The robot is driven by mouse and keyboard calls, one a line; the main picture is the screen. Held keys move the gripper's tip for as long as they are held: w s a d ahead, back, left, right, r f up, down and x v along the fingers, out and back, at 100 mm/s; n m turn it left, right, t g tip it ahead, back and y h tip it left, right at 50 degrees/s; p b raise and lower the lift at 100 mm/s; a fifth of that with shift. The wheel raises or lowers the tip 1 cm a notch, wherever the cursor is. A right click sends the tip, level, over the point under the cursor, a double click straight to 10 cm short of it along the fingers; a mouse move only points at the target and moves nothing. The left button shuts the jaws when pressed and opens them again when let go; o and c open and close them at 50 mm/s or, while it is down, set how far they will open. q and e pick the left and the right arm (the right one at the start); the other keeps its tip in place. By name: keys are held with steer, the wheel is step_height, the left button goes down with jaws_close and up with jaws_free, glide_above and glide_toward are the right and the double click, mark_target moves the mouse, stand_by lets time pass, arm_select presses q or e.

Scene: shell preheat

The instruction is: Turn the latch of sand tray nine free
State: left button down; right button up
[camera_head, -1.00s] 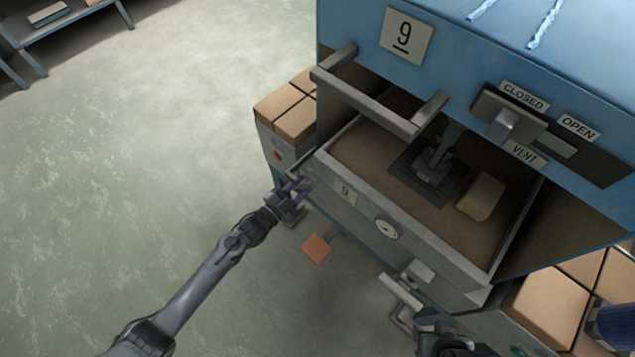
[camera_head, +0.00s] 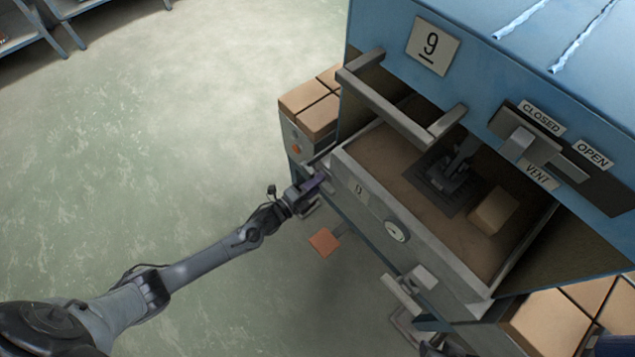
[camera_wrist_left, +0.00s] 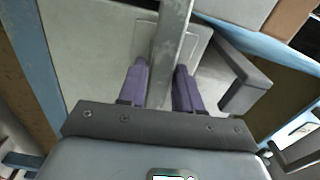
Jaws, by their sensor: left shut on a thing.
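Sand tray nine (camera_head: 358,165) is a grey tray with a 9 plate and a round dial on its front wall. A grey bar, the latch (camera_wrist_left: 172,45), stands at the tray's left front corner. My left gripper (camera_head: 318,180) is at that corner, and in the left wrist view its purple fingers (camera_wrist_left: 160,85) lie on both sides of the bar, shut on it. The fingers hide part of the latch in the head view. Only a dark sliver of what may be my right gripper shows at the bottom edge, so its jaws cannot be read.
The blue cabinet (camera_head: 470,60) has a raised grey handle bar (camera_head: 385,100) above the tray and a CLOSED/OPEN/VENT slider (camera_head: 518,142). A tan block (camera_head: 493,210) lies in the tray. A grey bracket (camera_head: 402,295) projects at the lower right.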

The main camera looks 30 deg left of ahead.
arm_select(q)
steer(key=shift+m, duration=0.4)
steer(key=c, duration=0.9)
jaws_free()
steer(key=shift+s, duration=0.1)
steer(key=p+v, duration=0.3)
steer(key=v, duration=0.7)
steer(key=shift+s+a, duration=0.2)
steer(key=shift+s, duration=0.15)
